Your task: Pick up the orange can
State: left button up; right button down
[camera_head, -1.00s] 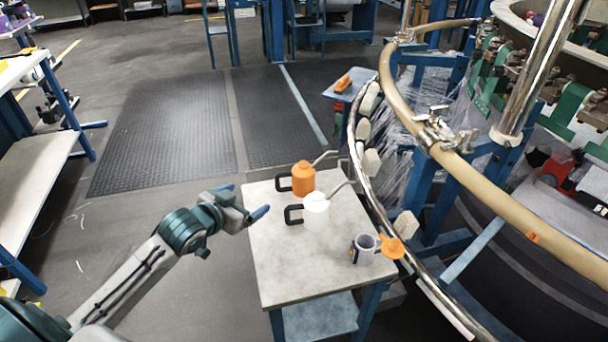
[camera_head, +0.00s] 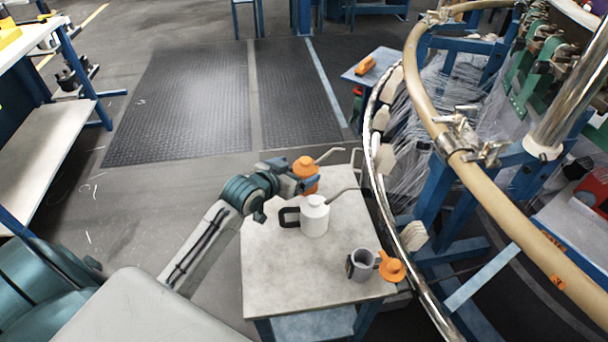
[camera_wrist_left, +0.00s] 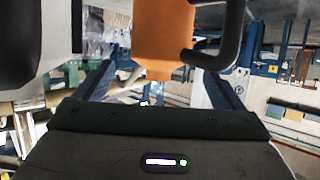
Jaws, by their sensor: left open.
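The orange can (camera_head: 305,166), an oiler with a thin spout, stands at the back of the small table (camera_head: 262,270). My left gripper (camera_head: 306,186) is open at the can's near left side and hides part of its body and its handle. In the left wrist view the orange can (camera_wrist_left: 163,38) is close in front of the gripper, with its black handle beside it. I cannot tell whether the fingers touch it. My right gripper is not in view.
A white can (camera_head: 314,218) with a black handle stands just in front of the orange can. A grey mug (camera_head: 361,265) and an orange-topped item (camera_head: 392,268) sit at the table's right corner. The loom's curved rail (camera_head: 372,160) runs close along the right side.

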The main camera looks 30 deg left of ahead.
aim_at(304, 167)
pick_arm(q)
jog(key=x, duration=0.4)
jog(key=shift+s+f, duration=0.1)
jog(key=shift+w+d+f, duration=0.1)
jog(key=shift+w+f, duration=0.1)
jog(key=shift+w, duration=0.2)
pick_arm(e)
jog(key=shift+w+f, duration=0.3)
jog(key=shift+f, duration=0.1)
pick_arm(q)
jog(key=shift+s, duration=0.1)
jog(key=c, duration=1.3)
jog(key=shift+o, duration=0.2)
notch_tip(304, 167, up, 10)
jog(key=shift+r, duration=0.1)
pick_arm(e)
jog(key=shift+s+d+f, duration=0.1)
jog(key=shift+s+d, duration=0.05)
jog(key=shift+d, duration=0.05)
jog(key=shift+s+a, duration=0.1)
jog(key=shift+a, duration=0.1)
